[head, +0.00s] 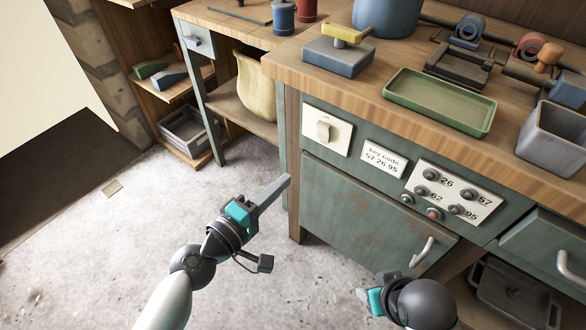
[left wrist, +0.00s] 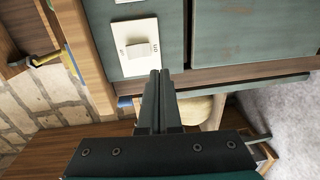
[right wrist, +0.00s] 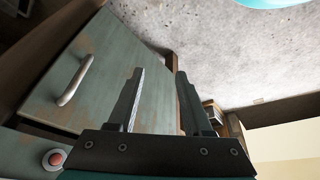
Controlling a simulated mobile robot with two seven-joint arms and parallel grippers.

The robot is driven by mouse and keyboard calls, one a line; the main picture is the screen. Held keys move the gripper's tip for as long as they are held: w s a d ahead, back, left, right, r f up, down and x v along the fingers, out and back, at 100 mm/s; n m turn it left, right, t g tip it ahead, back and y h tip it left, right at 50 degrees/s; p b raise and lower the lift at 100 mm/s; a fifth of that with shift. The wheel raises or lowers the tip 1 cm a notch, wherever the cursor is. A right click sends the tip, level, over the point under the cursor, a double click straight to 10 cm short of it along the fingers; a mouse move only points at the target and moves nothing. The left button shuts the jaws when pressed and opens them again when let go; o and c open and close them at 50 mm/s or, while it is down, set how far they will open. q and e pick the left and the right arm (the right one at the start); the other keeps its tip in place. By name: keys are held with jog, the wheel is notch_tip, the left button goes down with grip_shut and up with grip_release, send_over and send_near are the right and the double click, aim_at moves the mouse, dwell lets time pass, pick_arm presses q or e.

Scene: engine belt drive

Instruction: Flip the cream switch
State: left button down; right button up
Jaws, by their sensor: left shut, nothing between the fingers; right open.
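The cream switch (head: 324,131) sits on a cream plate at the upper left of the green cabinet front in the head view. In the left wrist view the cream switch (left wrist: 141,49) shows just beyond the fingertips, with small lettering on its plate. My left gripper (head: 286,180) is shut and empty, below and left of the switch, apart from it; its closed fingers (left wrist: 157,74) point toward the plate in the left wrist view. My right gripper (right wrist: 159,73) is open and empty in front of the cabinet door; in the head view it is mostly hidden by its own wrist.
A key code label (head: 384,158) and a button panel (head: 452,192) with several knobs are right of the switch. The cabinet door (head: 360,212) is shut. A green tray (head: 440,101) and a grey box (head: 556,137) stand on the bench. The floor at left is clear.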

pick_arm(q)
jog(key=shift+s+a+f+b, duration=0.2)
jog(key=shift+s+a+b, duration=0.1)
jog(key=shift+s+a, duration=0.6)
pick_arm(e)
jog(key=shift+r, duration=0.8)
pick_arm(q)
jog(key=shift+s+d, duration=0.15)
jog(key=shift+d, duration=0.05)
